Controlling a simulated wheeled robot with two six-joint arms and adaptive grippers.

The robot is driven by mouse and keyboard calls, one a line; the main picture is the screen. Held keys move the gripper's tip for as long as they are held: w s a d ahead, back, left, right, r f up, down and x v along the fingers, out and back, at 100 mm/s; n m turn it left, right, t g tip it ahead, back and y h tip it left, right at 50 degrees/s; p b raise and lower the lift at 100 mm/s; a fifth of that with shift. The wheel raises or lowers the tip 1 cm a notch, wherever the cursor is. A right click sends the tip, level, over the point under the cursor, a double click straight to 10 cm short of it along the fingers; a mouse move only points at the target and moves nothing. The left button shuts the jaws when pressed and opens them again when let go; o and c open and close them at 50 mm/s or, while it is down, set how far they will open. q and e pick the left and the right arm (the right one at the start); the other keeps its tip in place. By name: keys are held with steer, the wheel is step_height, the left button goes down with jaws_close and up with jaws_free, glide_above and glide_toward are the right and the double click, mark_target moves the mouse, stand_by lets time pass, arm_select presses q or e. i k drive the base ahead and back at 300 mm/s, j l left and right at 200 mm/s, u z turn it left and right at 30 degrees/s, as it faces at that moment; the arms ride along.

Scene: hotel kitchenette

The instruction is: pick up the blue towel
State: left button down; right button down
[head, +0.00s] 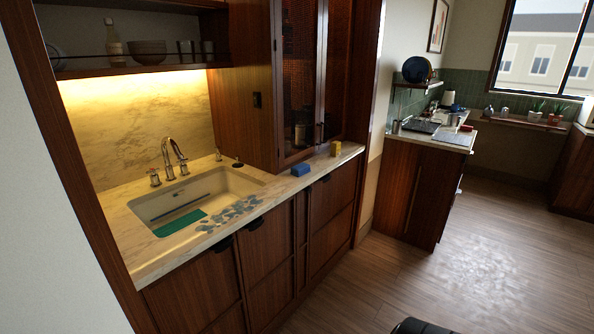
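A small blue block-like thing (301,169) lies on the marble counter right of the sink, near the front edge. It may be the folded blue towel, but it is too small to be sure. A patch of blue-grey blotches (230,215) lies flat on the counter's front edge by the sink; I cannot tell if it is cloth or spilled water. Neither of my grippers shows in the head view. A black rounded part at the bottom edge is cut off, and I cannot tell what it is.
A sink (193,197) with a faucet (174,157) holds a green flat thing (180,223). A yellow block (336,148) stands farther along the counter. A tall glass-door cabinet (302,75) rises behind. Cabinets (273,262) front the counter. The wooden floor (480,270) at right is open.

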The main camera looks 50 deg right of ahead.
mark_target(302, 169)
steer(key=z, duration=1.65)
